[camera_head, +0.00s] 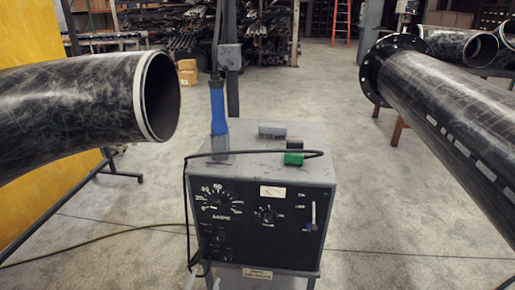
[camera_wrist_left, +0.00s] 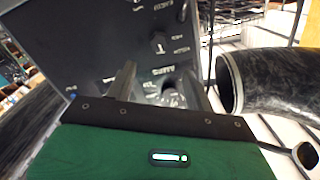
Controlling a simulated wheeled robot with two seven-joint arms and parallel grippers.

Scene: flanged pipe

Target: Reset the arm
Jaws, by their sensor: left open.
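My left gripper (camera_wrist_left: 165,82) shows in the left wrist view, with its two dark fingers spread apart and nothing between them. Its green body fills the bottom of that view. The fingers point toward the black front panel of the welding machine (camera_wrist_left: 95,35), whose dials and lettering appear upside down there. In the head view the grey machine (camera_head: 262,225) stands in the middle, and at most a small part of my left gripper shows at the bottom edge. My right gripper is in neither view.
A blue-handled torch (camera_head: 218,108) stands on the machine, with a black cable looping over it. An open-ended black pipe (camera_head: 75,110) lies at left and shows in the wrist view (camera_wrist_left: 275,80). A flanged pipe (camera_head: 440,95) runs along the right.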

